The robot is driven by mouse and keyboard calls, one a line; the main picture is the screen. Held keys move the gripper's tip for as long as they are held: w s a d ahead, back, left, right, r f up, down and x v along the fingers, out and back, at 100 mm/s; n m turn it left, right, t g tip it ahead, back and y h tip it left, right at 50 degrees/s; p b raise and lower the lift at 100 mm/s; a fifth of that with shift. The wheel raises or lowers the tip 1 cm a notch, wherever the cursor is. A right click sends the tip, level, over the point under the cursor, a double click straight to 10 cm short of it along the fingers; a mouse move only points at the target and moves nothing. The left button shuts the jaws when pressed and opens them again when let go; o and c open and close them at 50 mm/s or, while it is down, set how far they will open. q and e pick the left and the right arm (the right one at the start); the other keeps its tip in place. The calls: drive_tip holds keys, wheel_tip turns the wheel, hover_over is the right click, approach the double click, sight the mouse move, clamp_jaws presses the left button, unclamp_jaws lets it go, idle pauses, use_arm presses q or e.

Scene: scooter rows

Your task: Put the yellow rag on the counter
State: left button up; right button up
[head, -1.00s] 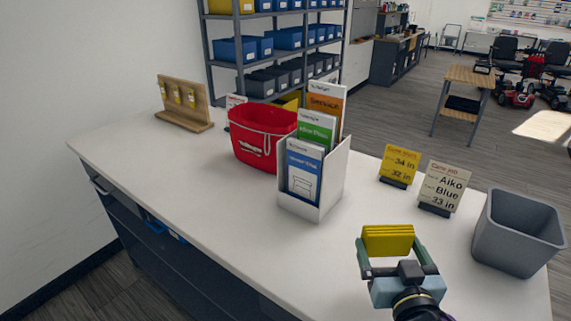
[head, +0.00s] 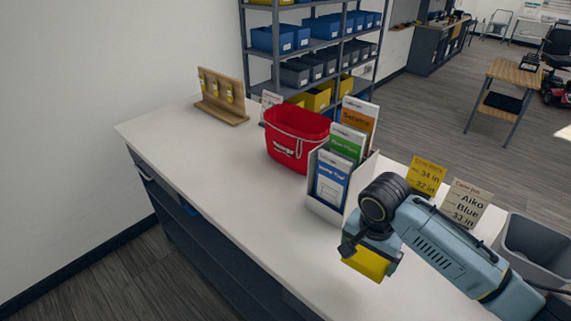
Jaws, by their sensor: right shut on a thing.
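The yellow rag (head: 367,263) is a small folded block held in my right gripper (head: 370,256), over the white counter (head: 225,185) just in front of the brochure holder. My right arm comes in from the lower right, and the gripper points down with its fingers on the rag. I cannot tell whether the rag's underside touches the counter. My left gripper is not in view.
A brochure holder (head: 325,211) and a red basket (head: 290,148) stand behind the gripper. Sign cards (head: 427,175) and a grey bin (head: 535,247) are at the right, partly behind my arm. A wooden key rack (head: 221,108) stands at the far end. The counter's left and middle surface is clear.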

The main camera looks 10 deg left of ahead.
sight(376, 260)
drive_tip(key=shift+s+d+r+m+g+y+p, duration=0.15)
drive_tip(key=shift+s+d+r+g, duration=0.1)
drive_tip(key=shift+d+r, duration=0.3)
drive_tip(key=shift+s+d+r+m+g+y+p, duration=0.15)
drive_tip(key=shift+d+r+g, duration=0.1)
drive_tip(key=shift+d+r, duration=0.2)
wheel_tip(376, 260, down, 10)
drive_tip(key=shift+a, duration=0.1)
drive_tip(key=o, duration=0.6)
wheel_tip(376, 260, up, 12)
drive_tip(key=shift+r, duration=0.1)
